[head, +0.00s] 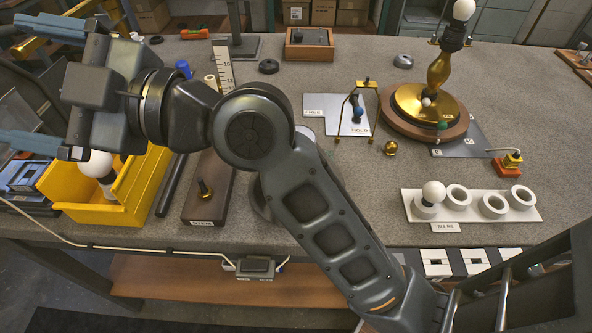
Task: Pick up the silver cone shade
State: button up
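My gripper (12,80) is at the far left, above the bench's left end. Its two blue-grey fingers point left and stand wide apart, with nothing seen held between them. No whole silver cone shade can be made out. A grey rounded edge (259,200) shows beside my arm near the middle of the bench, mostly hidden by the arm. I cannot tell whether it is the shade.
A yellow bin (145,190) with a white bulb (97,165) is below my gripper. A brass lamp (438,75) stands at back right. A white bulb rack (470,214) is at front right. A dark stem block (210,205) lies left of my arm.

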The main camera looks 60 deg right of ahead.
jog(key=s+d+f+n+g+h+b, duration=0.1)
jog(key=s+d+f+n+g+h, duration=0.25)
jog(key=d+n+g, duration=0.35)
jog(key=s+d+f+n+g+h+b, duration=0.1)
jog(key=s+d+f+n+g+h, duration=0.3)
jog(key=d+n, duration=0.55)
jog(key=s+d+f+n+g+h+b, duration=0.1)
jog(key=s+d+f+n+g+h, duration=0.2)
jog(key=d+f+n+g, duration=0.4)
jog(key=shift+n+t, duration=0.25)
jog(key=shift+t, duration=0.05)
jog(key=f, duration=0.1)
jog(key=d+f, duration=0.1)
jog(key=f, duration=0.1)
jog(key=d+f, duration=0.1)
jog(key=f, duration=0.1)
jog(key=shift+s+d+f+p, duration=0.2)
jog(key=shift+s+p, duration=0.1)
jog(key=c, duration=1.4)
